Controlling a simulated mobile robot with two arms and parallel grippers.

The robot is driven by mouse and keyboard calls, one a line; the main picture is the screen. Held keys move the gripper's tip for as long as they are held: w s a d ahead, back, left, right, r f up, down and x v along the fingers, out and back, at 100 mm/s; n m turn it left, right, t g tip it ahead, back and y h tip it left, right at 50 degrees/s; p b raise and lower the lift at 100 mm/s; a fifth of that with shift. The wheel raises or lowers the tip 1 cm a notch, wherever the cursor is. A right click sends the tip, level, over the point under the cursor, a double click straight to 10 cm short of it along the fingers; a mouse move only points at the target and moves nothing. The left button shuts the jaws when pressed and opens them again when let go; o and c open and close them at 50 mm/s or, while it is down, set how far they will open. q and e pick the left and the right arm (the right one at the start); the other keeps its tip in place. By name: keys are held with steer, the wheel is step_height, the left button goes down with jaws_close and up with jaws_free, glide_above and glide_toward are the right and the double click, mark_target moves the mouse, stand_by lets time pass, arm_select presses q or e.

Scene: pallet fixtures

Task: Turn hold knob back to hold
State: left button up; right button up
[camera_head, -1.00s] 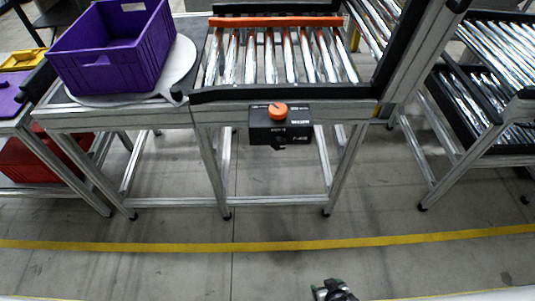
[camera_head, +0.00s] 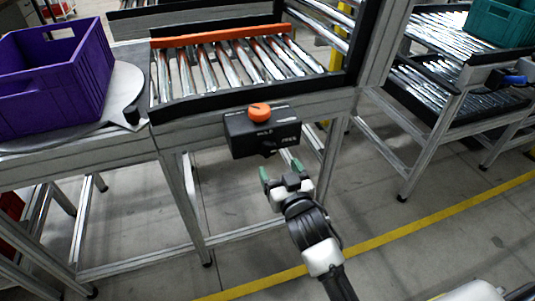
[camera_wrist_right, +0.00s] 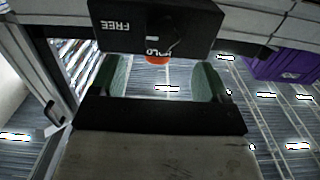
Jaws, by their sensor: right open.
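The orange knob (camera_head: 260,112) sits on top of a black control box (camera_head: 240,135) fixed to the front rail of the roller conveyor. My right gripper (camera_head: 280,170) is open and empty, below and in front of the box, apart from it. In the right wrist view, the orange knob (camera_wrist_right: 157,60) shows partly below the box (camera_wrist_right: 180,28), between the green fingertips (camera_wrist_right: 160,80) in the picture. Upside-down lettering there reads FREE, and a partly covered word looks like HOLD. The knob's exact pointing direction is unclear. My left gripper is out of view.
A purple crate (camera_head: 55,85) stands on a grey round plate (camera_head: 125,90) left of the rollers (camera_head: 235,62). The frame's legs stand below the box. A second roller rack (camera_head: 450,95) with a teal crate (camera_head: 500,22) is at right. The floor in front is open.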

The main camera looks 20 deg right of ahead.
mark_target(269, 151)
steer(key=w, duration=0.6)
steer(key=shift+a, duration=0.15)
steer(key=shift+w, duration=0.65)
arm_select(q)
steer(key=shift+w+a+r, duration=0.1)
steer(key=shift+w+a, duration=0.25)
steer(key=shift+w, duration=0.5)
arm_select(e)
steer(key=c, duration=0.9)
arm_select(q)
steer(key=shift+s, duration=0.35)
